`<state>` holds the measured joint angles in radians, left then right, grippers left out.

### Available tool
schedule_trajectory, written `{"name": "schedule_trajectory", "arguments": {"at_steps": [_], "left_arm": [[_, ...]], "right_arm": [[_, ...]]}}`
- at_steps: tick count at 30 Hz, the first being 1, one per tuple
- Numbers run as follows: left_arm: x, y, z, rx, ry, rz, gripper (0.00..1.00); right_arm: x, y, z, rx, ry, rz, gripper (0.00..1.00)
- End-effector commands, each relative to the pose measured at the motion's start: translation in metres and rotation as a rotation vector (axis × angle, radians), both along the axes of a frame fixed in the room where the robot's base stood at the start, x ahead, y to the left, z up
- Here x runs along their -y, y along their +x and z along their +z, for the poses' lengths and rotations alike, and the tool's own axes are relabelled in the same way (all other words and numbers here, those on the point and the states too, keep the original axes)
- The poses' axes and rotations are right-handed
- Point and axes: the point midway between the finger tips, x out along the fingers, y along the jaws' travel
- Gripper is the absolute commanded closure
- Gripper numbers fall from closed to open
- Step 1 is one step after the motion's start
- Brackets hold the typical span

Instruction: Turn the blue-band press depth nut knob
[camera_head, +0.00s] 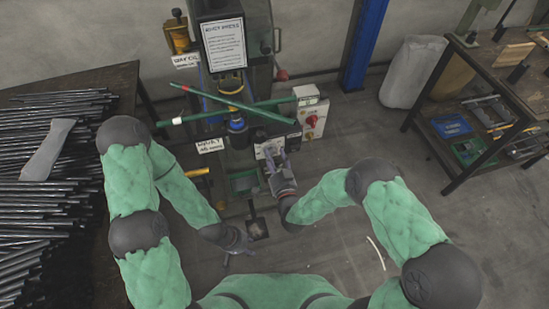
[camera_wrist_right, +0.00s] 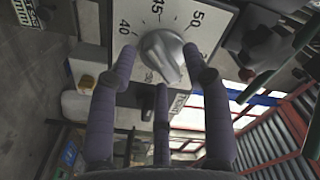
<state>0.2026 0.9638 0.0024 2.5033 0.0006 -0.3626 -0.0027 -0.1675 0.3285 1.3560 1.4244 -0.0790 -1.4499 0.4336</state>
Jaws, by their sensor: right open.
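The press (camera_head: 237,85) stands at the back centre, with a blue band (camera_head: 237,125) low on its ram. A grey knob with a raised grip bar (camera_wrist_right: 163,56) sits on a white dial plate marked 40, 45 and 50 (camera_wrist_right: 207,20). My right gripper (camera_wrist_right: 158,62) is open. Its fingers lie on both sides of the knob, with a third finger below; whether they touch it I cannot tell. In the head view my right gripper (camera_head: 270,155) covers most of the dial. My left gripper (camera_head: 238,248) hangs low over the floor, empty, its fingers spread.
Green bars with handles (camera_head: 265,112) cross in front of the press. A control box with a red button (camera_head: 312,120) stands right of them. A table of dark rods (camera_head: 50,150) is at left, a workbench (camera_head: 440,90) at right. Floor between is mostly clear.

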Motion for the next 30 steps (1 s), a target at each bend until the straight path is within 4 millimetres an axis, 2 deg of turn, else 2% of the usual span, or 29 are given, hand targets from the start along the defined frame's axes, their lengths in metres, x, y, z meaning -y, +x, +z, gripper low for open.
{"name": "schedule_trajectory", "arguments": {"at_steps": [4,8,15,21,25,30], "left_arm": [[0.000,0.000,0.000,0.000,0.000,0.000,0.60],[0.000,0.000,0.000,0.000,0.000,0.000,0.60],[0.000,0.000,0.000,0.000,0.000,0.000,0.60],[0.000,0.000,0.000,0.000,0.000,0.000,0.60],[0.000,0.000,0.000,0.000,0.000,0.000,0.60],[0.000,0.000,0.000,0.000,0.000,0.000,0.60]], "right_arm": [[0.001,-0.006,-0.001,-0.002,-0.001,0.001,0.51],[0.006,-0.022,-0.001,-0.002,-0.001,0.001,0.51],[0.018,-0.068,-0.001,-0.003,0.000,0.000,0.51],[0.027,-0.099,-0.001,-0.002,-0.001,-0.001,0.51],[0.030,-0.111,-0.001,-0.001,0.000,0.000,0.51],[0.031,-0.116,0.000,0.001,0.000,-0.001,0.51]]}}
